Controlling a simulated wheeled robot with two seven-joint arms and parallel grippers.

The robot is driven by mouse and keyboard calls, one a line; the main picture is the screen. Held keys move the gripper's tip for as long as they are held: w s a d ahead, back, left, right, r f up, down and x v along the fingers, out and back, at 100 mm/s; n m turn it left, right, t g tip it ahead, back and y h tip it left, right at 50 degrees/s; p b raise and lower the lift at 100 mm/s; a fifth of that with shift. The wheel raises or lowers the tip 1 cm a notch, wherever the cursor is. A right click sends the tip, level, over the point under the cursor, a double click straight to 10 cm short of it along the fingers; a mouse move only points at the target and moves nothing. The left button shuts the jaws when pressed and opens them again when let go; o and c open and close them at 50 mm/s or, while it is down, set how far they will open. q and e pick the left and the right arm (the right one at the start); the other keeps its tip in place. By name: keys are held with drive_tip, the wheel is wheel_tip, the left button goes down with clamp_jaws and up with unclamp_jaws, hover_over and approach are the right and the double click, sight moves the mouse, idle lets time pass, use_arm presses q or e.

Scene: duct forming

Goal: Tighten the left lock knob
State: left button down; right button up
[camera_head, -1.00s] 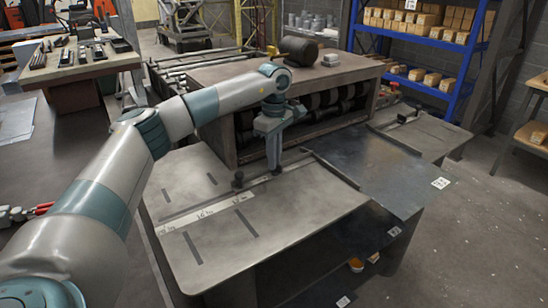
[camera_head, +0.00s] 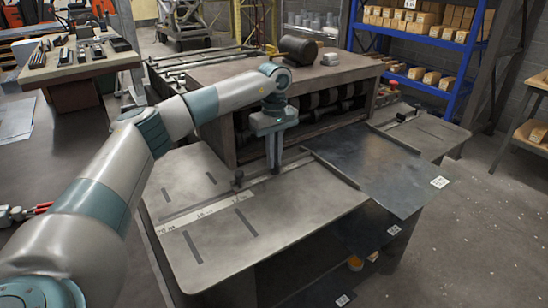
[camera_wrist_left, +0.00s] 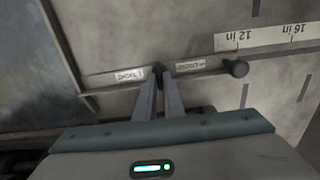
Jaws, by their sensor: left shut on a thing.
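My left gripper (camera_head: 275,170) points down at the guide bar on the left table. In the left wrist view its two fingertips (camera_wrist_left: 160,70) are close together around a small dark lock knob (camera_wrist_left: 158,68), mostly hidden between them. Labels lie on the bar on both sides of the knob, one reading like "LOCK" (camera_wrist_left: 130,76). A round dark knob (camera_wrist_left: 237,68) stands at the bar's end, apart from the fingers; it also shows in the head view (camera_head: 238,178). My right gripper is in no view.
A ruler strip (camera_head: 200,213) with inch marks runs along the table (camera_head: 270,230). A dark metal sheet (camera_head: 375,165) lies to the right. The roller machine (camera_head: 230,135) stands directly behind my gripper. A second knob (camera_head: 401,117) is at the far right table.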

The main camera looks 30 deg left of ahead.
use_arm(q)
drive_tip(key=c, duration=1.9)
unclamp_jaws()
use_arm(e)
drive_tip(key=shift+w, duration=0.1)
use_arm(q)
drive_tip(key=shift+o, duration=0.2)
drive_tip(key=shift+r, duration=0.1)
